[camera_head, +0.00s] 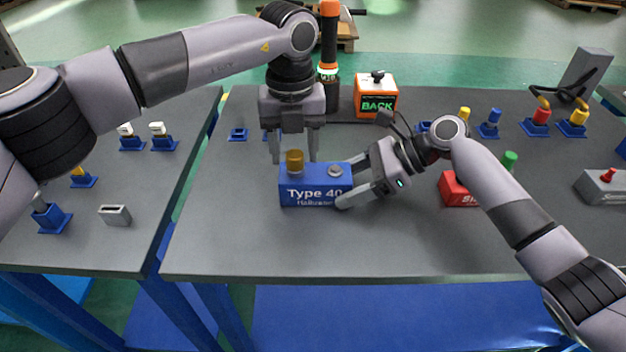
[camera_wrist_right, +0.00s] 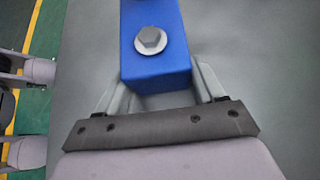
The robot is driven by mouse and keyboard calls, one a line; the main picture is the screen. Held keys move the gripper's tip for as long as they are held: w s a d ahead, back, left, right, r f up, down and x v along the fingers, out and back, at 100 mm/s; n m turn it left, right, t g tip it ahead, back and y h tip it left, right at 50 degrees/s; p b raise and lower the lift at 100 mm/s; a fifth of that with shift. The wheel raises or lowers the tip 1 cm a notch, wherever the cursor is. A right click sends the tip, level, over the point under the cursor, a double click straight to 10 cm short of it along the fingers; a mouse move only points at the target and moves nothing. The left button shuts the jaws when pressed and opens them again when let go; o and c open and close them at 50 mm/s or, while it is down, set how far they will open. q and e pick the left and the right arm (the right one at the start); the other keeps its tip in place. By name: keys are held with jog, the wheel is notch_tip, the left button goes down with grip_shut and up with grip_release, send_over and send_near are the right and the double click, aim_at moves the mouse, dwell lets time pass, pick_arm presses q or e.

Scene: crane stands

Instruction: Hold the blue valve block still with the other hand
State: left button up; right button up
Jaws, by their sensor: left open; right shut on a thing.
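The blue valve block (camera_head: 316,195) stands on the grey table with white lettering "Type 40" on its front. A brass-coloured knob sits on its left top and a silver hex bolt (camera_head: 336,171) on its right top. My right gripper (camera_head: 348,184) is shut on the block's right end. In the right wrist view the block (camera_wrist_right: 155,65) lies between the two fingers of my right gripper (camera_wrist_right: 158,95). My left gripper (camera_head: 293,160) is open, pointing down above the block, with its fingertips around or just over the brass knob; I cannot tell if they touch it.
A red block (camera_head: 458,190) lies right of my right gripper, partly hidden by my arm. An orange "BACK" box (camera_head: 376,97) stands behind. Several small blue holders with coloured pieces stand at the back right. The table (camera_head: 240,235) is clear in front of the block.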

pick_arm(q)
jog(key=m, duration=0.3)
jog(key=shift+m, duration=0.3)
jog(key=m, duration=2.7)
dwell(0.4)
dwell(0.3)
